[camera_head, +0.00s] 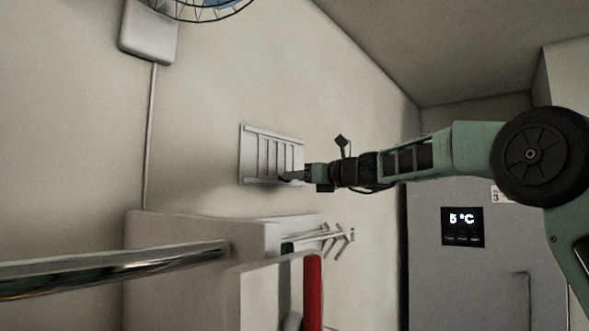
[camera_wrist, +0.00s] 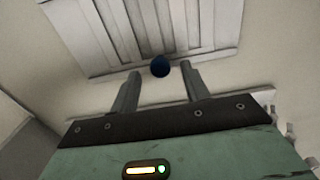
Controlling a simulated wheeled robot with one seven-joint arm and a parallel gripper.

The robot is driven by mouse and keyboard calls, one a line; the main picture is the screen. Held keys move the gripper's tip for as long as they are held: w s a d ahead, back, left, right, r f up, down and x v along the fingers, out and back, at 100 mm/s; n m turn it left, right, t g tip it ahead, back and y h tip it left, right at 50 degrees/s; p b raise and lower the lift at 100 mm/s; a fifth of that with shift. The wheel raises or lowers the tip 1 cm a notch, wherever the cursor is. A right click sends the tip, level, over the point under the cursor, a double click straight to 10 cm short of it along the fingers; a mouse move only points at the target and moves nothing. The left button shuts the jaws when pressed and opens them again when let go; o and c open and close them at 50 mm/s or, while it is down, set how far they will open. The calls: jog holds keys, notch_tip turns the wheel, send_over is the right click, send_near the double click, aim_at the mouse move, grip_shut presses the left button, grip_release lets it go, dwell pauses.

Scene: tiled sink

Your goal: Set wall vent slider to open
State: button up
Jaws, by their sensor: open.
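The wall vent (camera_head: 271,155) is a pale, slatted rectangular plate on the wall. In the wrist view the vent (camera_wrist: 165,30) fills the top, with several vertical slats. A dark blue round slider knob (camera_wrist: 160,66) sits at the vent's lower edge. My gripper (camera_wrist: 161,74) is open, with one finger on each side of the knob as seen from the wrist. Whether either finger touches it I cannot tell. In the head view my gripper (camera_head: 287,177) reaches the vent's lower right part from the right, and the knob is hard to make out there.
A wall-mounted fan (camera_head: 205,8) and a pale box (camera_head: 148,32) with a cable are at the upper left. Below the vent are a white ledge (camera_head: 200,235), metal hooks (camera_head: 335,238) and a red handle (camera_head: 312,290). A grey fridge (camera_head: 470,270) with a display stands at the right.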

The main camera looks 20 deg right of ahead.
aim_at(273, 177)
jog(key=shift+x, duration=0.95)
grip_shut()
jog(key=shift+s+a+b, duration=0.3)
jog(key=shift+s+a, duration=0.35)
jog(key=shift+a, duration=0.3)
grip_release()
jog(key=shift+s, duration=0.1)
jog(key=shift+d, duration=0.1)
